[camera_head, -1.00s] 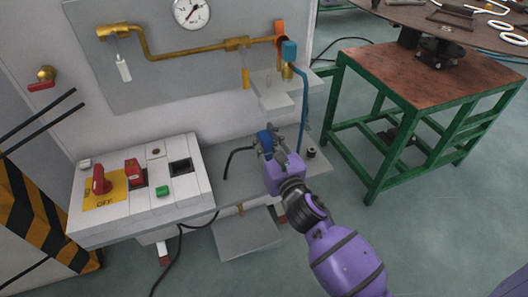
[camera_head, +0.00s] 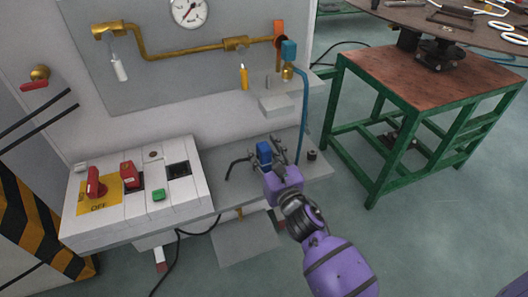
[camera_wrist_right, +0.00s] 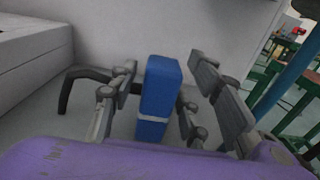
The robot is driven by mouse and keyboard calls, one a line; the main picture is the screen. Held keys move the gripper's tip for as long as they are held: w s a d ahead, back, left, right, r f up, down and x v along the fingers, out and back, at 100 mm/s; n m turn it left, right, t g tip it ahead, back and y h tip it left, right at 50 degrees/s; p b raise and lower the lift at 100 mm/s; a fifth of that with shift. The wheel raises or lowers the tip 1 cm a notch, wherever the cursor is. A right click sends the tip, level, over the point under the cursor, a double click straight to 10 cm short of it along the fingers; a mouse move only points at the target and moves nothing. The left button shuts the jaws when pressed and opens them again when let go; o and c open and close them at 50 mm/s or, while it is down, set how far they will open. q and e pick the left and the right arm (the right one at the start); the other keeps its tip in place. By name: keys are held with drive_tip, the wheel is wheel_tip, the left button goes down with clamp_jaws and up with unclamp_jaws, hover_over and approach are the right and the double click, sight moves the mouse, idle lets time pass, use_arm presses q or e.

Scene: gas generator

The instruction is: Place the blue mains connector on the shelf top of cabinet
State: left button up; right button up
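The blue mains connector (camera_head: 264,153) stands roughly upright on the grey shelf top of the cabinet (camera_head: 225,190), right of the white control box. In the right wrist view the connector (camera_wrist_right: 158,95) is a blue block with a pale band near its lower part. My right gripper (camera_head: 279,153) is at the connector, with its grey fingers spread. In the right wrist view the fingers of this gripper (camera_wrist_right: 158,105) lie on both sides of the connector and look open around it. The connector's lower end is hidden by the purple palm. My left gripper is out of view.
A control box (camera_head: 130,215) with red switches fills the shelf's left part. A black bent cable (camera_head: 236,166) lies left of the connector, and a small dark knob (camera_head: 311,155) stands at right. A blue hose (camera_head: 304,110) runs down behind. A green-framed table (camera_head: 430,80) stands right.

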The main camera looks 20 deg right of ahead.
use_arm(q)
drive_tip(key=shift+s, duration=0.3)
use_arm(e)
drive_tip(key=shift+s+r, duration=0.1)
drive_tip(key=shift+r, duration=0.1)
use_arm(q)
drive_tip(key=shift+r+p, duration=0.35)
drive_tip(key=shift+p, duration=0.1)
use_arm(e)
drive_tip(key=s, duration=1.2)
drive_tip(key=shift+d, duration=0.25)
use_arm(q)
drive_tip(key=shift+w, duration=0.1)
use_arm(e)
drive_tip(key=shift+f, duration=0.1)
